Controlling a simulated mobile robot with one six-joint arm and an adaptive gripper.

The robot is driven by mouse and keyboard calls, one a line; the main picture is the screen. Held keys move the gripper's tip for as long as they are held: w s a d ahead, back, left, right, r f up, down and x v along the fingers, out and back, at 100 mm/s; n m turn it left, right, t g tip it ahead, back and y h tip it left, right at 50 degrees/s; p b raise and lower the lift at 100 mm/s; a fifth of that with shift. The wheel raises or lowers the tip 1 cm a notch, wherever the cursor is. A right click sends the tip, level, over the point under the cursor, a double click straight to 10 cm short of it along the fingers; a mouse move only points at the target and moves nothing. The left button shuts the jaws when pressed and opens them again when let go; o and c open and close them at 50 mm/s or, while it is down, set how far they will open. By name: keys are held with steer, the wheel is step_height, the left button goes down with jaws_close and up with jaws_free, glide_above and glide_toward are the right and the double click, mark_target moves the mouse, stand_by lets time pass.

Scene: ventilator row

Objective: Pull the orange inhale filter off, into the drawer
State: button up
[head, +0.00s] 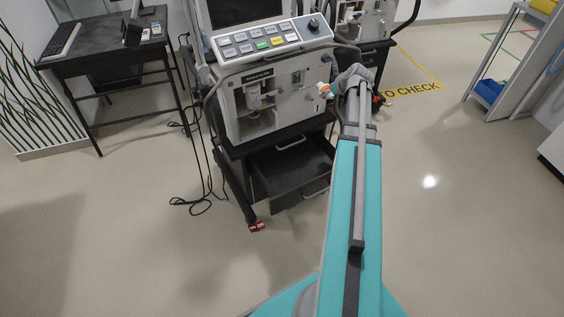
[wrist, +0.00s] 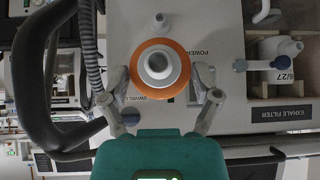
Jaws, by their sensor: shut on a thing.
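The orange filter (wrist: 139,60), an orange ring with a white central port, sits between my gripper's (wrist: 161,78) two fingers in the wrist view. In the head view the filter (head: 325,91) shows as a small orange and white piece at the left of my gripper (head: 336,87), in front of the ventilator's right side. My gripper is shut on it. The fingertips are partly hidden behind the ring. I cannot tell whether the filter still touches a port on the ventilator (head: 300,106). The dark drawer (head: 277,187) below the ventilator is pulled open; its visible floor looks empty.
A recess with a pale fitting (head: 254,98) is in the ventilator's front. Cables (head: 196,204) lie on the floor left of the cart. Floor to the right is clear.

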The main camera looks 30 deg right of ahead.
step_height(320, 180, up, 12)
steer(key=p, duration=1.1)
steer(key=shift+r, duration=0.15)
steer(key=shift+s, duration=0.15)
